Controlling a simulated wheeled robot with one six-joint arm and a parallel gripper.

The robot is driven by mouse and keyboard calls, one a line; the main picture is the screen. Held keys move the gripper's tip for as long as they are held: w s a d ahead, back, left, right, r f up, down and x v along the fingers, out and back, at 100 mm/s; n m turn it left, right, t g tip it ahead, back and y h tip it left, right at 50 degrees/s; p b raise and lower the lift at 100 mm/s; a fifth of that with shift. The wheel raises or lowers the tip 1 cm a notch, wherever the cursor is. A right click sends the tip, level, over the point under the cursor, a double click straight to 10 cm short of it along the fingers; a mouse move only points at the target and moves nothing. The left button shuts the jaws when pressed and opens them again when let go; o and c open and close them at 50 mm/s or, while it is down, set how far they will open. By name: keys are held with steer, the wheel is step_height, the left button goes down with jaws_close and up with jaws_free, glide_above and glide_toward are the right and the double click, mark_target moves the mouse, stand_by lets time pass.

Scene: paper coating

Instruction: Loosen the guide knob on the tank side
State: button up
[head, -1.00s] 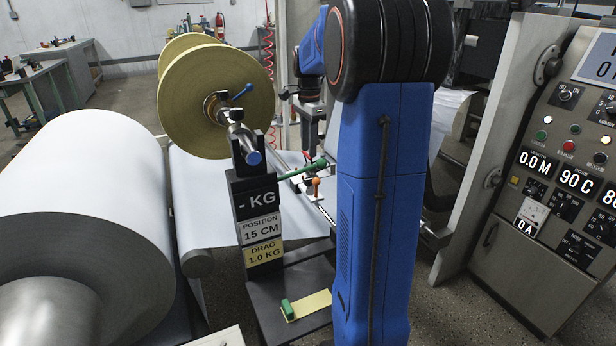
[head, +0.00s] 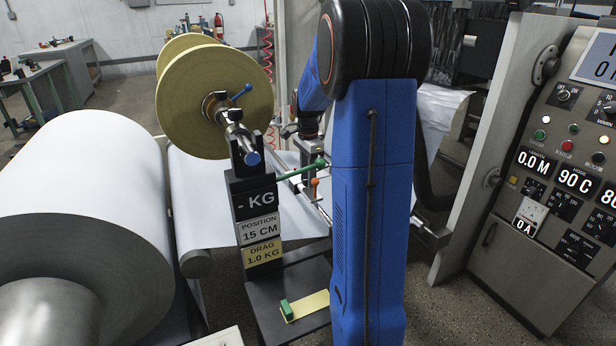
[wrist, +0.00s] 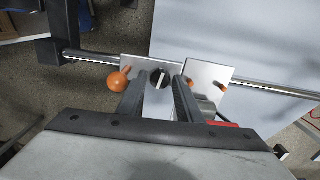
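In the wrist view a round black knob (wrist: 160,79) with a white bar across its face sits on a pale plate (wrist: 136,65) along a metal rod (wrist: 95,57). My gripper (wrist: 161,88) is open, its two fingers on either side of the black knob; I cannot tell whether they touch it. An orange ball (wrist: 118,82) is just left of the left finger. In the head view an orange knob (head: 315,183) shows below a green handle (head: 302,169); my arm hides much of this area.
A large white paper roll (head: 85,190) is at the left, with a tan-flanged spool (head: 190,100) above the web. A post with a drag label (head: 263,254) stands nearby. The control panel (head: 560,140) is at the right.

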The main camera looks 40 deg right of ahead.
steer(key=c, duration=0.8)
steer(key=shift+o, duration=0.2)
steer(key=shift+n, duration=0.3)
steer(key=n, duration=0.3)
steer(key=shift+n, duration=0.4)
steer(key=n, duration=0.4)
steer(key=shift+w+n, duration=0.1)
steer(key=shift+n, duration=0.2)
steer(key=n, duration=0.8)
steer(key=shift+a+n, duration=0.1)
steer(key=shift+n, duration=0.2)
